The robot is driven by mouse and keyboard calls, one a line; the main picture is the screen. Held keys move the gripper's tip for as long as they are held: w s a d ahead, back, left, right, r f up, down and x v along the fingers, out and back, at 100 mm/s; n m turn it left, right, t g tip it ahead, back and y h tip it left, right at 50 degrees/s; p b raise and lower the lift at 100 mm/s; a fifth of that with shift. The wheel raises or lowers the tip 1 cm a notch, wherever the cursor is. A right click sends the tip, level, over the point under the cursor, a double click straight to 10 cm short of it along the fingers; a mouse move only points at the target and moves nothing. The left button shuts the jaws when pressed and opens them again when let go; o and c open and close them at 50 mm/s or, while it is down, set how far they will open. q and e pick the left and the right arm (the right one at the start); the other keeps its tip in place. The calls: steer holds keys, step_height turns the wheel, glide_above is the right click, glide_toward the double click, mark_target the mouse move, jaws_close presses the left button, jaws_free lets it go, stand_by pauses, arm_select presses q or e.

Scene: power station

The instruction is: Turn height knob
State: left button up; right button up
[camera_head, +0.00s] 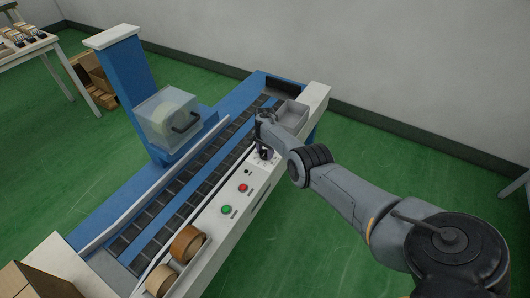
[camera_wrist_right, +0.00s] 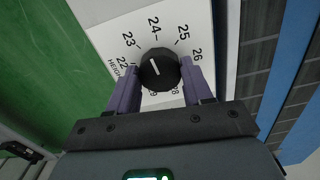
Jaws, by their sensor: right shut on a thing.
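The height knob (camera_wrist_right: 158,70) is a round black dial with a white pointer line, seen in the right wrist view. It sits on a white dial plate (camera_wrist_right: 190,20) printed with numbers from 22 upward and the word "HEIGHT". The pointer line points up and slightly left, between 23 and 24. My right gripper (camera_wrist_right: 160,82) is shut on the knob, one finger on each side. In the head view my right gripper (camera_head: 264,150) reaches down to the machine's white panel, and the knob is mostly hidden there. My left gripper is not in view.
The blue and white conveyor machine (camera_head: 120,60) fills the middle. A red button (camera_head: 242,188) and a green button (camera_head: 227,209) sit on the panel near my right gripper. Tape rolls (camera_head: 187,243) stand at the near end. A grey tray (camera_head: 292,116) is beyond the gripper.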

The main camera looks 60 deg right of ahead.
steer(key=m+b, duration=0.2)
steer(key=m, duration=0.3)
steer(key=shift+f+m, duration=0.15)
steer(key=shift+m, duration=0.15)
steer(key=m+b, duration=0.2)
steer(key=m, duration=0.3)
stand_by(0.4)
steer(key=o, duration=1)
steer(key=shift+o, duration=0.2)
steer(key=shift+r, duration=0.2)
